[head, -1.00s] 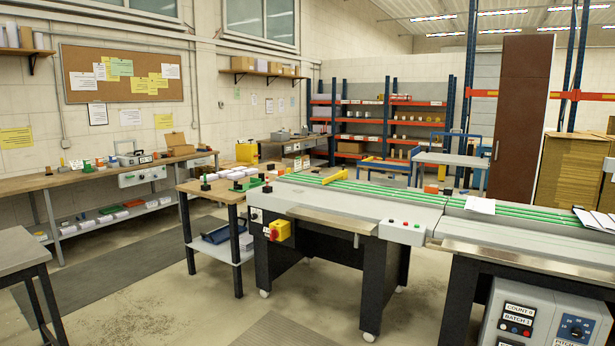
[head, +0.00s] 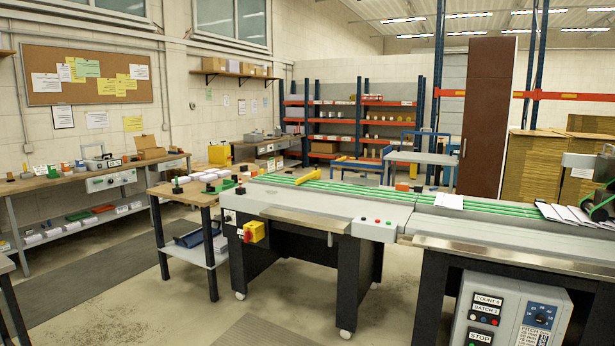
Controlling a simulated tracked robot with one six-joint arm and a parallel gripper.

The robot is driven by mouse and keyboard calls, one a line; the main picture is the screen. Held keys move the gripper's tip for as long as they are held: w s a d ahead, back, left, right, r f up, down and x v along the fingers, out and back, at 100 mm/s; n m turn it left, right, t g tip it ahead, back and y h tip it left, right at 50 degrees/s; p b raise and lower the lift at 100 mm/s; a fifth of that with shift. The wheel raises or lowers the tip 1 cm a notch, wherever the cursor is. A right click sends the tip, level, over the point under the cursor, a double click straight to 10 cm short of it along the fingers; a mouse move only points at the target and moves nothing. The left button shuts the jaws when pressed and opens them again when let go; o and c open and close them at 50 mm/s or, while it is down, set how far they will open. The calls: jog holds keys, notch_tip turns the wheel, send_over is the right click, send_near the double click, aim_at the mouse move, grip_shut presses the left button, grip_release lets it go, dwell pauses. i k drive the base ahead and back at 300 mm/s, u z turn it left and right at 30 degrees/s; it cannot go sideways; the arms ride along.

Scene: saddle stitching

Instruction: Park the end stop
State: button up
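A small yellow bar (head: 308,176) lies at the far left end of the long grey machine bed (head: 330,198), by the start of the green guide strips. It may be the end stop, but at this size I cannot tell. My gripper does not show in the head view, so I cannot see what it holds.
A side table (head: 187,198) with white stacks and a green fixture (head: 222,186) stands left of the machine. A control box (head: 510,312) sits low at right. White sheets (head: 565,213) lie on the bed. The floor (head: 110,300) at front left is mostly open.

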aim_at(315, 174)
jog(key=u, duration=1.15)
jog(key=i, duration=3.6)
